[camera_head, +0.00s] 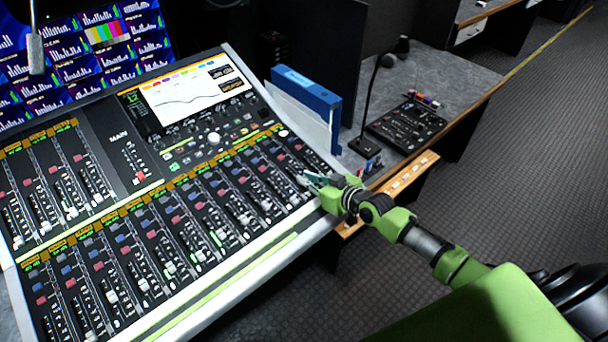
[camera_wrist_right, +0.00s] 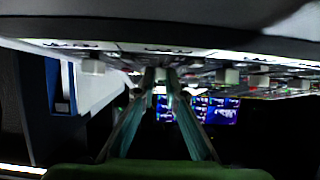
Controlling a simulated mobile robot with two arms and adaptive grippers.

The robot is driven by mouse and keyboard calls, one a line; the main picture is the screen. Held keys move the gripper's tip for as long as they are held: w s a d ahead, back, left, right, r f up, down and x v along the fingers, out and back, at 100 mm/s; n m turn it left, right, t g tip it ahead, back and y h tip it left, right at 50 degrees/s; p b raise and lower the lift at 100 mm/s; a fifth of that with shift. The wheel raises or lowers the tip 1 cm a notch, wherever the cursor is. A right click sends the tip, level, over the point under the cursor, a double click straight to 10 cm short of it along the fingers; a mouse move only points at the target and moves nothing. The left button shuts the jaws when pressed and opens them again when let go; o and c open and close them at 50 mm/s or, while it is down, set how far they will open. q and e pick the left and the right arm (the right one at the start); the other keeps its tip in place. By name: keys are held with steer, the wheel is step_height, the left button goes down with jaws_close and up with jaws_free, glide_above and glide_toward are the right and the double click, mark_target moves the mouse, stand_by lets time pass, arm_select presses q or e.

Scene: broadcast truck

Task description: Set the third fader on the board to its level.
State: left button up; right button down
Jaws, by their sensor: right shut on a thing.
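The board is a large mixing console (camera_head: 150,318) with a long front row of faders and a shorter upper row on the left. My right gripper (camera_head: 306,180) reaches in from the right, over the right end of the front row. It is shut on a small pale fader cap, mostly hidden between the fingertips. In the wrist view the fingertips (camera_wrist_right: 161,76) meet just below the console's underside-up face, with other pale fader caps (camera_wrist_right: 228,76) to either side. I cannot tell from the labels which fader counts as third. My left gripper is not in view.
A screen (camera_head: 190,93) sits on the console's upper part. Monitors (camera_head: 82,50) fill the back left. Floor is open at the right.

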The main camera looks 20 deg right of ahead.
steer(key=shift+s+d+f, duration=0.1)
steer(key=shift+s+d, duration=0.1)
steer(key=shift+s, duration=0.3)
steer(key=shift+s+d+f, duration=0.1)
steer(key=shift+s+d, duration=0.1)
steer(key=shift+s, duration=0.3)
steer(key=c, duration=2.1)
jaws_free()
steer(key=v, duration=1.2)
steer(key=shift+r, duration=0.15)
